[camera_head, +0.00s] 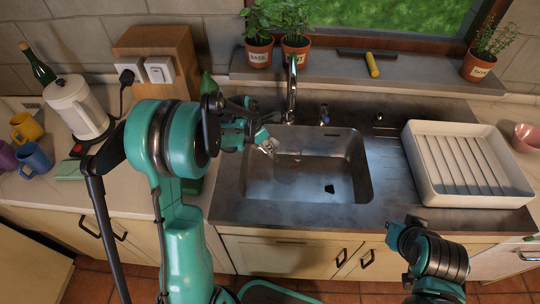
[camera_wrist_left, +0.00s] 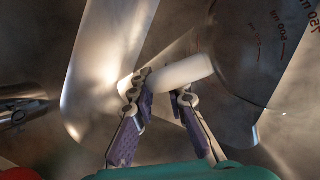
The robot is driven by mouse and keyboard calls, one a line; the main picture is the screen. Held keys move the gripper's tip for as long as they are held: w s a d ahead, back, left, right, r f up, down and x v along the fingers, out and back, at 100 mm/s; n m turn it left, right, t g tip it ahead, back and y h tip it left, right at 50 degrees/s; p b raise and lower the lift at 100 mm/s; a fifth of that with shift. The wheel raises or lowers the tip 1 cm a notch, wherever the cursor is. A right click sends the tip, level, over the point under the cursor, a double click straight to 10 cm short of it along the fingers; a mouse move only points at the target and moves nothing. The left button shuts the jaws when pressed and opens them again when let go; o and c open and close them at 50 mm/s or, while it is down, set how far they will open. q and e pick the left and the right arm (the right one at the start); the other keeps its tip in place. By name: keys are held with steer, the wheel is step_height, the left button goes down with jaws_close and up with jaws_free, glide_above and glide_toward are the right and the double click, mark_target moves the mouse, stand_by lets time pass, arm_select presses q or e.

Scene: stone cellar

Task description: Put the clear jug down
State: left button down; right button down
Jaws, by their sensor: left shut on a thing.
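The clear jug (camera_wrist_left: 270,45) fills the upper right of the left wrist view. It is see-through with red measuring marks, and its pale handle (camera_wrist_left: 185,72) lies between the fingers of my left gripper (camera_wrist_left: 163,92). In the head view my left gripper (camera_head: 265,143) is over the left part of the sink (camera_head: 255,190), shut on the handle. The jug itself is barely visible there, and I cannot tell whether its base touches the sink. My right gripper (camera_head: 404,232) is at the front right, apart from the jug; its jaws are unclear.
A white draining tray (camera_head: 420,178) stands on the right, with a pink bowl (camera_head: 526,138) beyond. The tap (camera_head: 291,90) rises behind the sink. Potted herbs (camera_head: 259,52) stand on the sill. A kettle (camera_head: 77,108) and mugs (camera_head: 35,160) crowd the left counter.

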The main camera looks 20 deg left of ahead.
mark_target(269, 154)
arm_select(q)
step_height(269, 154, down, 4)
steer(key=shift+r+b, duration=0.25)
steer(key=shift+b, duration=0.35)
steer(key=shift+r, duration=0.15)
steer(key=c, duration=1.9)
jaws_free()
steer(key=shift+f, duration=0.2)
steer(key=o, duration=0.4)
steer(key=shift+r, duration=0.2)
